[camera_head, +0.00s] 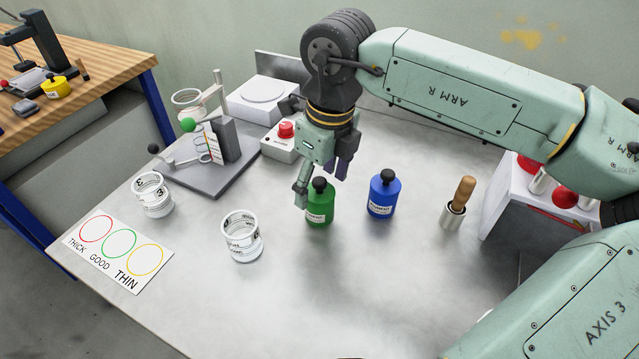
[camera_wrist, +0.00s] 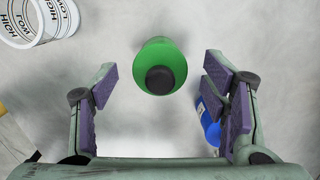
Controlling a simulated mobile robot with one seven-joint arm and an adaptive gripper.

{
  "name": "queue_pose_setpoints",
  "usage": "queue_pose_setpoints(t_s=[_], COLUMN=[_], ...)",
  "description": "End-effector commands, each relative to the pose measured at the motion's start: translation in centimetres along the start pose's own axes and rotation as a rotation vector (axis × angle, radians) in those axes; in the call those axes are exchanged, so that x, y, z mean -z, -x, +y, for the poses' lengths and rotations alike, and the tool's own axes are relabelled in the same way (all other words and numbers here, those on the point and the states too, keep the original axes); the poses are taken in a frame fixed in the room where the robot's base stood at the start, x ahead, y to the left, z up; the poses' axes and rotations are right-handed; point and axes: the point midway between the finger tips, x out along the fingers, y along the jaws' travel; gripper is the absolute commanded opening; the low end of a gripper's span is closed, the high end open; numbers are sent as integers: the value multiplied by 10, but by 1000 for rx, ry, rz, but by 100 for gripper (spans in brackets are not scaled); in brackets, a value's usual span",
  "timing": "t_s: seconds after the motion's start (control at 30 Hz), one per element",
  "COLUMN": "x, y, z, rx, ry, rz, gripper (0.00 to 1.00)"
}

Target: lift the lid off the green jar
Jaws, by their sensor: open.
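The green jar (camera_head: 320,209) stands upright on the grey table, with a black knob on its lid (camera_head: 320,185). In the wrist view the jar (camera_wrist: 161,52) shows from above, with the black knob of its lid (camera_wrist: 160,79) facing the camera. My gripper (camera_head: 321,182) is above and close to the jar in the head view. In the wrist view my gripper (camera_wrist: 168,85) is open, with a purple-padded finger on each side and nothing between the pads. The jar appears slightly ahead of the fingers, apart from both. I cannot tell the exact height gap.
A blue jar (camera_head: 383,194) stands just right of the green jar, and shows beside the right finger in the wrist view (camera_wrist: 209,121). A white cup (camera_head: 242,238) is to the left. A mortar with wooden pestle (camera_head: 457,205) stands farther right. The front table is mostly clear.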

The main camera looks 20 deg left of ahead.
Motion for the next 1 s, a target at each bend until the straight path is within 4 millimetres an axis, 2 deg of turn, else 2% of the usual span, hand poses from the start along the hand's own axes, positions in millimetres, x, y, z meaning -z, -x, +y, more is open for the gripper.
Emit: queue_pose_setpoints(t_s=[0.2,0.73,1.0], x=[0,0,0], y=[-1,-1,0], z=[0,0,0], rx=[0,0,0], ry=[0,-1,-1], rz=[-1,0,-1], gripper=[67,32,32])
